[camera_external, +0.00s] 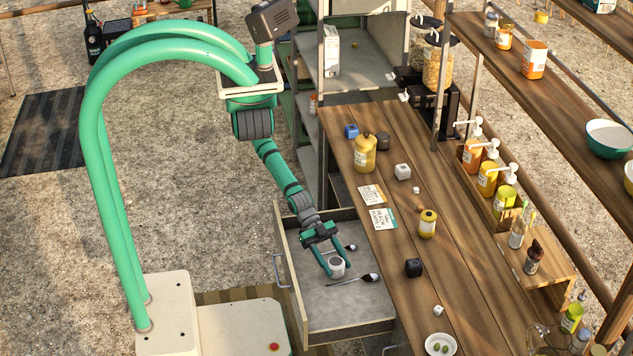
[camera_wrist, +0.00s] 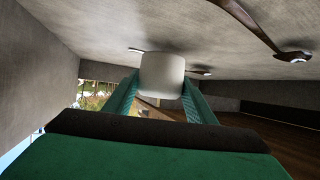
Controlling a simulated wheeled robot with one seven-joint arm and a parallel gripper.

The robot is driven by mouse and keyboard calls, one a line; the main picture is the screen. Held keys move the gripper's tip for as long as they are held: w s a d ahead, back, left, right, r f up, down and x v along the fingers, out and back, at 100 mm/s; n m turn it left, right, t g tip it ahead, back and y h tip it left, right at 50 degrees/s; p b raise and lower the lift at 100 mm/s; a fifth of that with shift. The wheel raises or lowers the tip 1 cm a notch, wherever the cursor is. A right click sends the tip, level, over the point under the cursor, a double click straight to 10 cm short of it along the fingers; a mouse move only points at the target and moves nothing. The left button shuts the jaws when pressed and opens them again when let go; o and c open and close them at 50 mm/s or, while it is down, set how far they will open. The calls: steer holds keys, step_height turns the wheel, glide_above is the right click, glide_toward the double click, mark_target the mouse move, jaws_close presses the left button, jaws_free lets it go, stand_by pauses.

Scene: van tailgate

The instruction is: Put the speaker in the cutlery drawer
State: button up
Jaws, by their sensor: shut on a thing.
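The speaker (camera_external: 337,267) is a small white rounded cylinder with a greyish top. My gripper (camera_external: 336,263) reaches down into the open cutlery drawer (camera_external: 345,312) and is shut on the speaker, one finger on each side. The wrist view shows the speaker (camera_wrist: 162,76) between the two green fingers, close to the drawer floor. I cannot tell whether it touches the floor. A spoon (camera_external: 352,280) lies just to the right of the speaker, and another spoon (camera_external: 350,248) lies behind it, partly hidden by my gripper.
The wooden counter (camera_external: 400,290) borders the drawer on the right. It carries a yellow bottle (camera_external: 365,154), a yellow jar (camera_external: 428,224), small cubes, cards and a white dish (camera_external: 440,345). The front part of the drawer is bare.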

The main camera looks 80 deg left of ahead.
steer(key=shift+f, duration=0.5)
steer(key=o, duration=1.1)
steer(key=shift+f, duration=0.1)
steer(key=shift+o, duration=0.2)
steer(key=v, duration=1.2)
